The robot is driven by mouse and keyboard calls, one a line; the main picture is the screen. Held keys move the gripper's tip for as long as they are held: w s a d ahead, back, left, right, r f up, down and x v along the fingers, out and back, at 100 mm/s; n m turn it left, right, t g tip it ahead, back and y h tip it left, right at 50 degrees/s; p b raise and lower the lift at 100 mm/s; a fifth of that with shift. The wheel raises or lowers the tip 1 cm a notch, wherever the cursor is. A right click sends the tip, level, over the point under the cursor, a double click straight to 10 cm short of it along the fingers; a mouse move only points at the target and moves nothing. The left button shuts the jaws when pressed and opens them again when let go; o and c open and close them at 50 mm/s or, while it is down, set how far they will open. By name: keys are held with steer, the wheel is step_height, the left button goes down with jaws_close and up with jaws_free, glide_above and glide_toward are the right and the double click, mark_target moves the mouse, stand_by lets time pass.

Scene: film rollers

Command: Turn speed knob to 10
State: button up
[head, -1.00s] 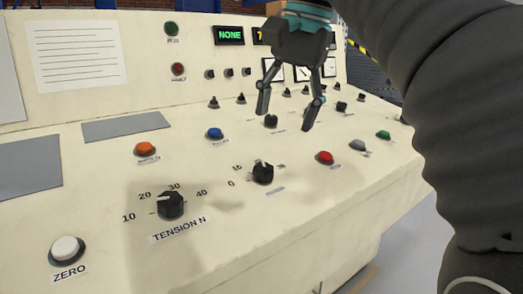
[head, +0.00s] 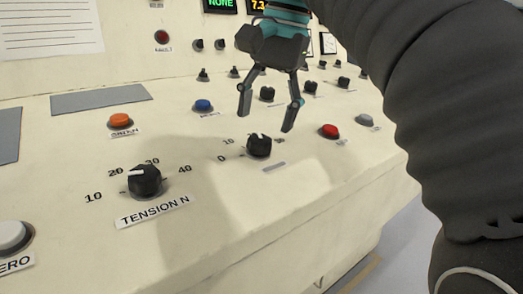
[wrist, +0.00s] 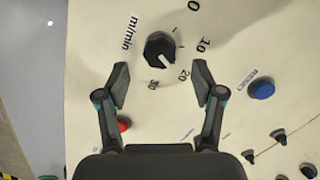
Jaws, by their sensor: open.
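The speed knob (wrist: 160,48) is black and round with a white pointer line, beside a "m/min" label in the wrist view. Its scale reads 0, 10, 20 and 30, and the pointer is directed about toward 20. In the head view the knob (head: 259,147) sits on the sloping cream panel, right of the tension knob. My gripper (head: 266,112) is open and empty, fingers down, above and behind the knob in the picture. In the wrist view my gripper (wrist: 161,80) has a finger on each side, with the knob just beyond the tips, apparently untouched.
The tension knob (head: 145,181), orange button (head: 120,121), blue button (head: 203,106) and red button (head: 330,131) stand around the speed knob. Several small black knobs and switches line the rear of the panel. The panel surface directly around the speed knob is bare.

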mark_target(261, 138)
steer(key=shift+b+x, duration=0.7)
steer(key=shift+x, duration=1.65)
steer(key=c, duration=1.1)
steer(key=shift+c, duration=0.2)
steer(key=shift+r+n+p, duration=0.15)
steer(key=shift+n+p, duration=0.25)
steer(key=shift+p, duration=0.1)
steer(key=shift+r+n+p, duration=0.1)
steer(key=shift+n+p, duration=0.4)
steer(key=shift+p, duration=0.15)
steer(key=n+p, duration=0.2)
steer(key=shift+n, duration=0.3)
steer(key=n+p, duration=0.3)
steer(key=n, duration=0.2)
steer(key=shift+h, duration=0.4)
steer(key=shift+n, duration=0.3)
